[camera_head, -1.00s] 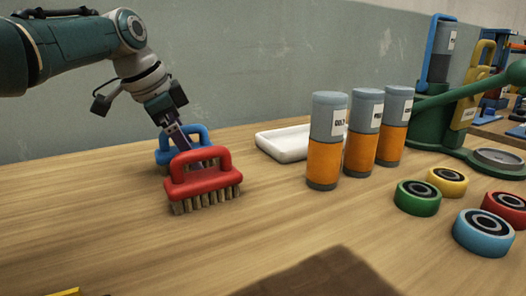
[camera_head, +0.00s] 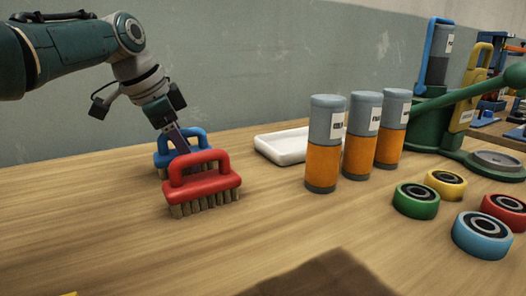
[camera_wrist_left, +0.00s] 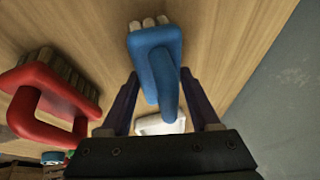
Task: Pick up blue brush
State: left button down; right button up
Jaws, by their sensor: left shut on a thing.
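The blue brush (camera_head: 198,136) stands on the wooden table at the left, partly hidden behind the red brush. My left gripper (camera_head: 182,148) reaches down to it from the upper left, and its fingertips are hidden by the red brush's handle. In the left wrist view the blue brush (camera_wrist_left: 154,50) lies between my two dark fingers (camera_wrist_left: 160,88), which are shut on its handle. The red brush (camera_head: 203,186) stands bristles down just in front of it. It also shows at the left of the wrist view (camera_wrist_left: 50,90). My right gripper is not in view.
A white tray (camera_head: 280,146) lies behind three grey-and-orange cylinders (camera_head: 323,165). Several coloured rings (camera_head: 415,201) and a green lever device (camera_head: 440,125) are at the right. A wall (camera_head: 240,70) runs behind the table. The front left table (camera_head: 110,235) is clear.

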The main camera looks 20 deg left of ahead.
pick_arm(q)
jog(key=shift+r, duration=0.65)
notch_tip(320, 180, up, 19)
jog(key=p, duration=0.4)
jog(key=shift+f, duration=0.15)
